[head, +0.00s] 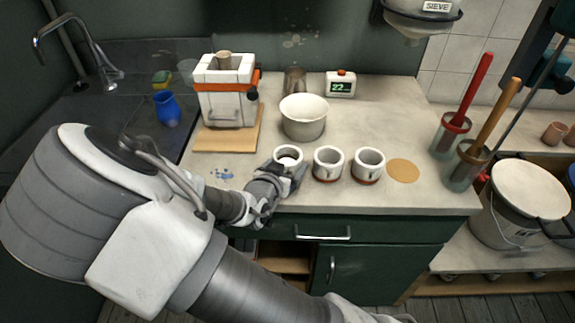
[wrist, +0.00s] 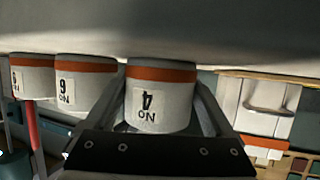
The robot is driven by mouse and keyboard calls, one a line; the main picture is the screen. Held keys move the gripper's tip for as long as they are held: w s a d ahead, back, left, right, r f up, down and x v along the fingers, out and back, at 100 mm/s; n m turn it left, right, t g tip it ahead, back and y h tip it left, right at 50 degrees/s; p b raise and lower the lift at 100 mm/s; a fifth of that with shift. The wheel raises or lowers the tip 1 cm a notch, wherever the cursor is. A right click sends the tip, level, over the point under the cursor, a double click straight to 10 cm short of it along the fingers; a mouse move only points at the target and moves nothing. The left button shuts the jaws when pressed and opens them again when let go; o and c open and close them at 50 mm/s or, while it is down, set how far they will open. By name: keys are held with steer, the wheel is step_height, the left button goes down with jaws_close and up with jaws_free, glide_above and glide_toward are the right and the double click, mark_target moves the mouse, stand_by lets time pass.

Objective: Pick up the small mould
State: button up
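Three small white moulds with red-brown bands around their bases stand upright in a row near the counter's front edge. The left mould (head: 288,154) is at my gripper (head: 282,176); the middle mould (head: 328,163) and right mould (head: 368,165) stand apart. In the wrist view, which is upside down, the left mould (wrist: 160,88) sits between my two fingers (wrist: 160,100), with a numbered label facing me. The fingers are spread on either side of it. Whether they touch it is hard to tell. Its base appears to rest on the counter.
A white bowl (head: 303,118) stands behind the row. A strapped white block (head: 227,95) stands on a wooden board (head: 222,142) at left. A round tan disc (head: 403,170) lies right of the moulds. Tools in jars stand at the right end. A drawer front drops below the counter edge.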

steer(key=c, duration=0.7)
steer(key=shift+c, duration=1)
steer(key=shift+r, duration=0.15)
